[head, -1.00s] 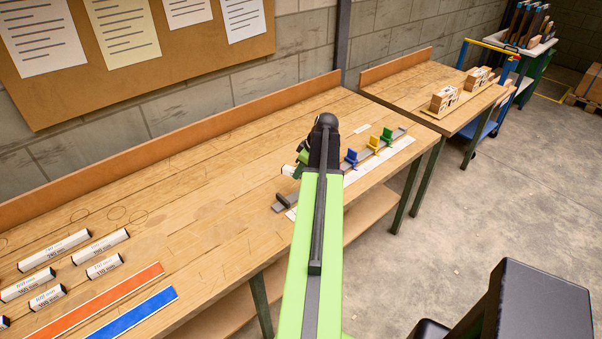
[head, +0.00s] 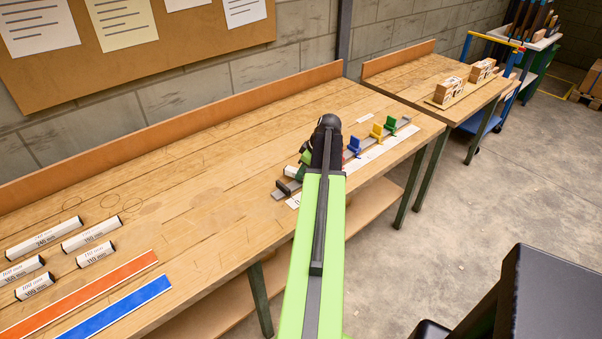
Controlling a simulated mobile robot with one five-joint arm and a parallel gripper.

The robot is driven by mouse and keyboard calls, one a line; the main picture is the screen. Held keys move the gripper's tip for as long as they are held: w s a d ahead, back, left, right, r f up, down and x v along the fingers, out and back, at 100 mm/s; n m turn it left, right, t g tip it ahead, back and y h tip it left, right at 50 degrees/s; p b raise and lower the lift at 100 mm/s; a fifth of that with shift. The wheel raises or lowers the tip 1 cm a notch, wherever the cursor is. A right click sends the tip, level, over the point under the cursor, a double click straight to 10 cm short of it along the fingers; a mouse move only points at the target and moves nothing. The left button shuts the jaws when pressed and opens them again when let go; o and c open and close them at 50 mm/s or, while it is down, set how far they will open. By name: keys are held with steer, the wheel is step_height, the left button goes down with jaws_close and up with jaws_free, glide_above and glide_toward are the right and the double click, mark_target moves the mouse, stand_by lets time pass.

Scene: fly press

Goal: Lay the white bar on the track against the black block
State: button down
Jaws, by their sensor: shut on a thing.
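The track (head: 402,129) is a grey rail along the front right of the long bench. The black block (head: 283,186) stands at its near left end. My gripper (head: 301,172) is mostly hidden behind my green arm, just above the rail near the block. It is shut on the white bar (head: 291,171), of which only a short end shows at the gripper's left, close behind the block. I cannot tell whether the bar touches the rail or the block.
Blue (head: 355,146), yellow (head: 377,131) and green (head: 390,123) stops stand along the rail, with a white strip (head: 372,156) in front. Several labelled white bars (head: 90,234) lie at left beside an orange strip (head: 85,295) and a blue strip (head: 118,306). The bench middle is clear.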

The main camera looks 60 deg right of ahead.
steer(key=shift+f+b, duration=0.55)
steer(key=shift+f, duration=0.05)
stand_by(0.3)
steer(key=c, duration=1.1)
jaws_free()
steer(key=p+v, duration=1.6)
steer(key=v, duration=0.1)
steer(key=shift+r, duration=0.3)
